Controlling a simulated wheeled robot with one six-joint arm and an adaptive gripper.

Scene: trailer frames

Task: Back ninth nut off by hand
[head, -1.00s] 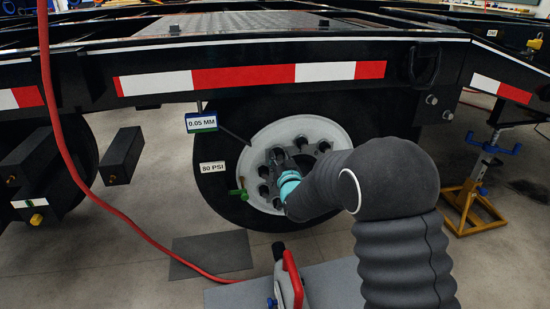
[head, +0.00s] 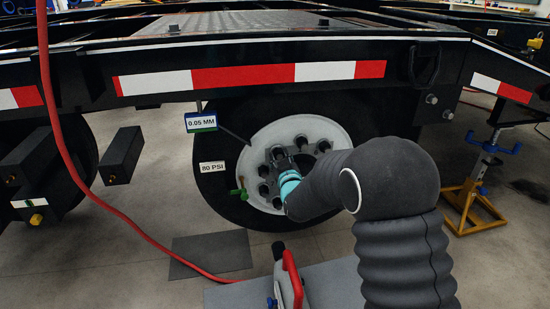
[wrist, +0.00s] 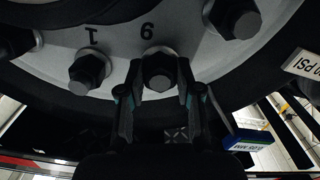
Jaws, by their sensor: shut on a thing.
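The white wheel (head: 325,129) has several dark nuts around its hub. In the wrist view, one nut (wrist: 159,72) sits between my gripper's (wrist: 160,86) two fingers, beside a figure like a 9 on the wheel face (wrist: 118,47). My gripper is shut on this nut, one finger on each side. The nut still sits at the wheel face. In the head view my gripper (head: 279,158) reaches the hub, and my arm hides part of the wheel's lower right.
A neighbouring nut (wrist: 89,70) is left of the fingers, near a 1; another (wrist: 237,18) is up right. The 0.05 MM gauge box (head: 201,122) hangs at the wheel's upper left. A green clip (head: 238,193) is at the rim. A red hose (head: 90,205) crosses the left.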

